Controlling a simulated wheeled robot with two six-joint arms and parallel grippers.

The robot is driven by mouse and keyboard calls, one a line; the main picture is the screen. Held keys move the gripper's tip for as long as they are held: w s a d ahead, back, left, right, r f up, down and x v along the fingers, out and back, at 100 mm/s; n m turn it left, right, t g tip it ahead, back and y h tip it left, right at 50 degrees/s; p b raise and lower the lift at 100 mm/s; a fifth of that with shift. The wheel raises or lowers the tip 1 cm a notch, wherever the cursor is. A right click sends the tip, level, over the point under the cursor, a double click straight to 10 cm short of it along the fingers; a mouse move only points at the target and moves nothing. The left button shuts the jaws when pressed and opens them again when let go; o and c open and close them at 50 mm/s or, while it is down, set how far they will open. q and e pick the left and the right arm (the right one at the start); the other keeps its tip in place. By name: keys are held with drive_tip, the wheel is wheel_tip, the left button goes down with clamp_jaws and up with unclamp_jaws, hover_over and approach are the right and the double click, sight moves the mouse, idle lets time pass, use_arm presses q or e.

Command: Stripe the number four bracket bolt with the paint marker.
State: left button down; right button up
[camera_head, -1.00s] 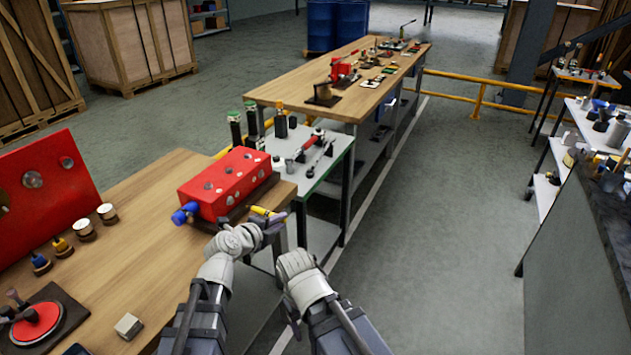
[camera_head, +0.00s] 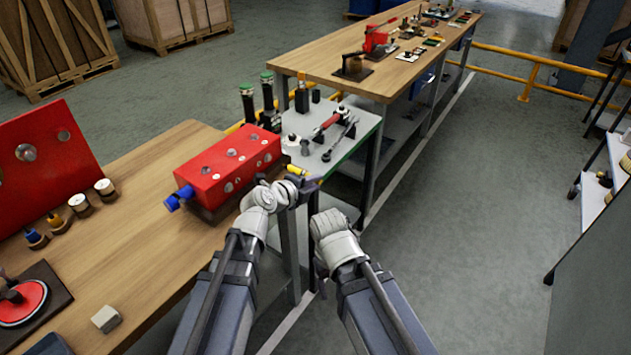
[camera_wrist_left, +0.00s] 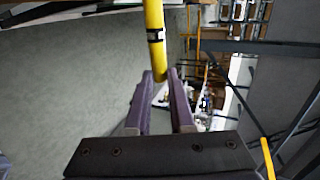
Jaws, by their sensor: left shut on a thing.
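A yellow paint marker (camera_head: 296,170) is in the jaws of my left gripper (camera_head: 306,184), just off the right end of a red block. In the left wrist view the yellow marker (camera_wrist_left: 155,40) rises from between the dark fingertips (camera_wrist_left: 161,78). The red block (camera_head: 215,172) has several round silvery heads on its faces and a blue fitting at its left end. I cannot tell which part is the number four bracket bolt. My right arm's wrist (camera_head: 334,232) is right of the left one; its jaws are not clear.
The block sits on a wooden bench (camera_head: 150,265). A small steel table (camera_head: 350,125) with tools and green-topped bottles stands behind. A red panel (camera_head: 45,165), small pots (camera_head: 80,205) and a pale cube (camera_head: 106,319) are left. Open floor (camera_head: 480,200) lies right.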

sight(304, 174)
use_arm(q)
drive_tip(key=w+a, duration=0.1)
drive_tip(key=a, duration=0.1)
drive_tip(key=w+a, duration=0.1)
drive_tip(key=shift+w+a, duration=0.3)
drive_tip(key=shift+a, duration=0.05)
idle(0.3)
drive_tip(key=shift+f, duration=0.15)
drive_tip(key=shift+w+a, duration=0.15)
idle(1.0)
drive_tip(key=shift+r, duration=0.4)
idle(0.5)
idle(0.8)
drive_tip(key=shift+s+d, duration=0.8)
drive_tip(key=shift+d, duration=0.3)
drive_tip(key=shift+s+d, duration=0.8)
drive_tip(key=shift+d, duration=0.25)
drive_tip(key=shift+f, duration=0.1)
